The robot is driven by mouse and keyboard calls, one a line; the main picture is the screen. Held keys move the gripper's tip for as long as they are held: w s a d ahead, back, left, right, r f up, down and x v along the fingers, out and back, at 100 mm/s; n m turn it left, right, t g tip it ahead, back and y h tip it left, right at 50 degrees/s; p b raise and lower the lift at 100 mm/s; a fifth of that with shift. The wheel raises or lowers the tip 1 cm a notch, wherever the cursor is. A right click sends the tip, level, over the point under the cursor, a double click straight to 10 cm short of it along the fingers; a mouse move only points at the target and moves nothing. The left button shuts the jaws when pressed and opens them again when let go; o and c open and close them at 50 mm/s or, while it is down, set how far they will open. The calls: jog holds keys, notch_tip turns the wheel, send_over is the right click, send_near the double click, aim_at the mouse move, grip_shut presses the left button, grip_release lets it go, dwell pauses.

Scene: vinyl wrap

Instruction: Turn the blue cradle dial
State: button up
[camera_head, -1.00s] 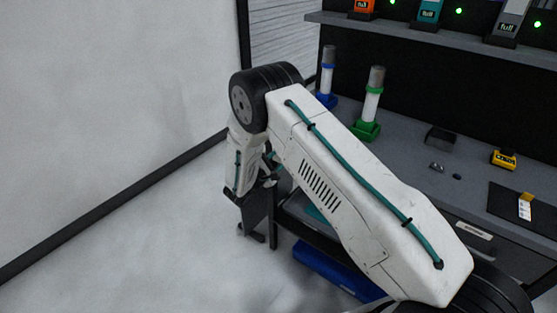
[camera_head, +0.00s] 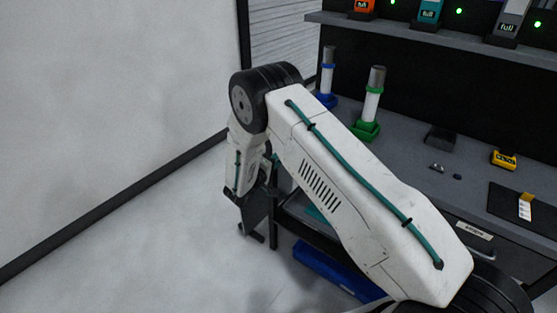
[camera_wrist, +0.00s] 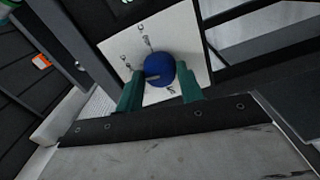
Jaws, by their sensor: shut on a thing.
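The blue dial (camera_wrist: 160,69) is a round knob on a pale plate (camera_wrist: 190,35) with small dark marks around it, seen in the wrist view. My gripper (camera_wrist: 160,88) has its two green fingers on either side of the dial and is shut on it. A dark line shows on the dial's face. In the head view my arm reaches down at the left of the bench, and my gripper (camera_head: 250,228) is low beside a bench leg. The dial is hidden in the head view.
The grey bench (camera_head: 400,160) holds a blue-based roll (camera_head: 328,75), a green-based roll (camera_head: 372,105) and a yellow device (camera_head: 504,159). A blue bar-like object (camera_head: 335,270) lies low under the bench. Open floor lies to the left, up to the wall.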

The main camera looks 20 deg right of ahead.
jog(key=shift+m, duration=2)
jog(key=o, duration=1)
jog(key=v, duration=0.8)
